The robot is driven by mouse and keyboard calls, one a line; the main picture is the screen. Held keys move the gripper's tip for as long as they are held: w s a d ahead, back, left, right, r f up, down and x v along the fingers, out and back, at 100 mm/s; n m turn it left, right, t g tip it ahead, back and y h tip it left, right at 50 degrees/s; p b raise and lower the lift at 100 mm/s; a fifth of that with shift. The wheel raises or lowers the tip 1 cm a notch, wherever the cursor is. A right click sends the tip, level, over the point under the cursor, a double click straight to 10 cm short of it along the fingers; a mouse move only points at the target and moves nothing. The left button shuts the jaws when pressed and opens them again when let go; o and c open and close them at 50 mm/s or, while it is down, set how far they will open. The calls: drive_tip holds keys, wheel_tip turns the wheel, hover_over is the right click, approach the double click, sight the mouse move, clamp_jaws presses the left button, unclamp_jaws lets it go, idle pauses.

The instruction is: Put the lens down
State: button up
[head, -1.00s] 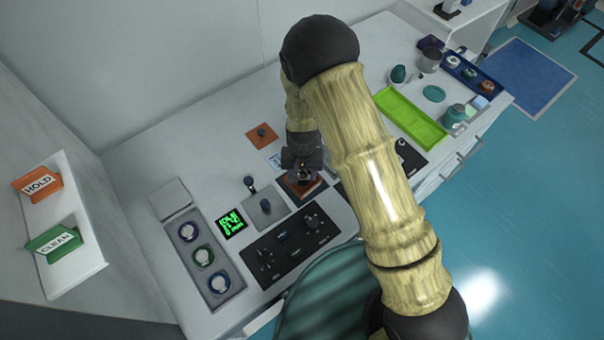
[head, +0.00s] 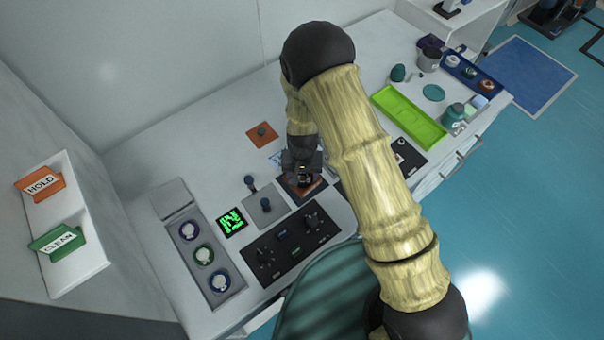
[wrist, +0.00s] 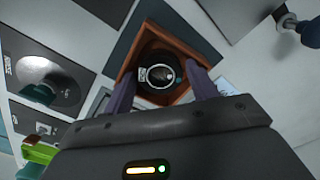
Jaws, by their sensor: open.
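The lens (wrist: 159,75) appears as a dark round piece with a pale ring. It sits inside a square brown wooden tray (wrist: 188,50) on a dark mat. My gripper (wrist: 161,84) is open, with one purple finger on each side of the lens. Whether the fingers touch it I cannot tell. In the head view my gripper (head: 302,168) is low over the brown tray (head: 303,188) and hides the lens.
Left of the tray stand a grey plate with a dark knob (head: 265,206), a green display (head: 232,222) and a grey rack (head: 183,220) with three round pieces. A black control panel (head: 290,247) lies in front. A lime tray (head: 408,118) lies right of my arm.

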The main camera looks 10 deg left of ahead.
sight(303, 177)
wheel_tip(303, 177, up, 12)
drive_tip(key=b, duration=0.3)
idle(0.9)
drive_tip(key=s+d+r+t, duration=0.1)
drive_tip(key=d+r, duration=0.3)
drive_tip(key=d, duration=0.4)
drive_tip(key=s+d+r+m, duration=0.1)
drive_tip(key=s+d+r, duration=0.2)
drive_tip(key=d, duration=0.6)
drive_tip(key=s+d+r+m+t, duration=0.1)
drive_tip(key=s+d+r, duration=0.2)
drive_tip(key=d+r, duration=0.2)
drive_tip(key=d, duration=0.3)
drive_tip(key=shift+d+r+t, duration=0.15)
drive_tip(key=shift+d+t, duration=0.1)
drive_tip(key=shift+t, duration=0.05)
drive_tip(key=shift+s, duration=0.15)
